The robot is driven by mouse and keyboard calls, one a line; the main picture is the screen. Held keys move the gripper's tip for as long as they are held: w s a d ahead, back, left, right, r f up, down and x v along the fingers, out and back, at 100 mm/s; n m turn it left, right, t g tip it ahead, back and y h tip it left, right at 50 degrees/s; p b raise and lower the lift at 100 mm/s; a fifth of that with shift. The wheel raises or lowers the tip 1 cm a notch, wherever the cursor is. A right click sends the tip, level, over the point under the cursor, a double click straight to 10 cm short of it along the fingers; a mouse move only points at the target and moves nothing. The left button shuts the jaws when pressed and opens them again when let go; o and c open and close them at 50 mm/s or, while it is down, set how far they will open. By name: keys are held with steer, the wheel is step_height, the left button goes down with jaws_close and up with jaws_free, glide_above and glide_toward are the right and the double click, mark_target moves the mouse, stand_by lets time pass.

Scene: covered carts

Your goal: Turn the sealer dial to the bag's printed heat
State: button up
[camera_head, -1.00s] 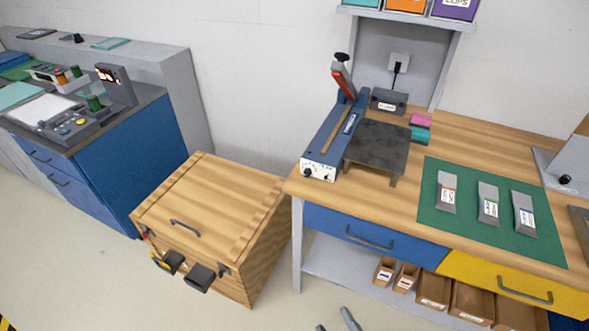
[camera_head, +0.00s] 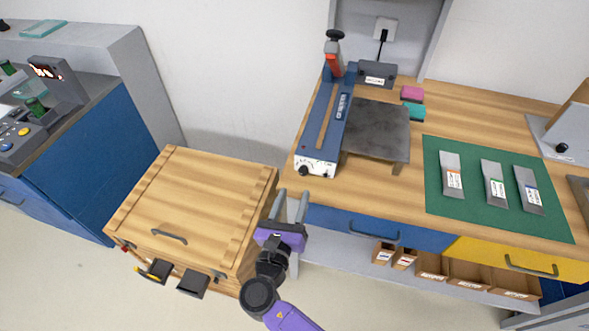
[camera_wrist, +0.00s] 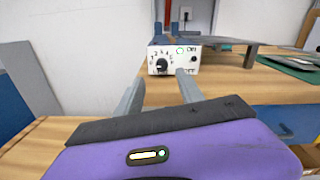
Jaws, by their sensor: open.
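The blue bag sealer (camera_head: 326,120) stands on the wooden bench, its red-and-black handle raised at the back. Its white front panel (camera_head: 315,167) carries a black dial (camera_head: 303,170). In the wrist view the dial (camera_wrist: 161,65) is ringed by printed marks, with a small switch (camera_wrist: 194,59) to its right. Several silver bags lie on the green mat (camera_head: 435,208): one with an orange label (camera_head: 452,176), one green (camera_head: 494,184), one blue (camera_head: 529,190). Their print is too small to read. My gripper (camera_head: 290,205) is open and empty, in front of and below the dial.
A wooden chest (camera_head: 190,200) stands left of the bench. A dark plate (camera_head: 378,130) stands right of the sealer, with pink (camera_head: 412,94) and teal (camera_head: 412,110) blocks beyond. Blue (camera_head: 350,225) and yellow (camera_head: 520,262) drawers are below the benchtop. The floor in front is clear.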

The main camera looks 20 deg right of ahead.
mark_target(303, 174)
steer(key=x, duration=0.7)
steer(key=shift+w+d+p, duration=0.25)
steer(key=shift+d+p, duration=0.15)
steer(key=shift+f, duration=0.1)
jaws_close()
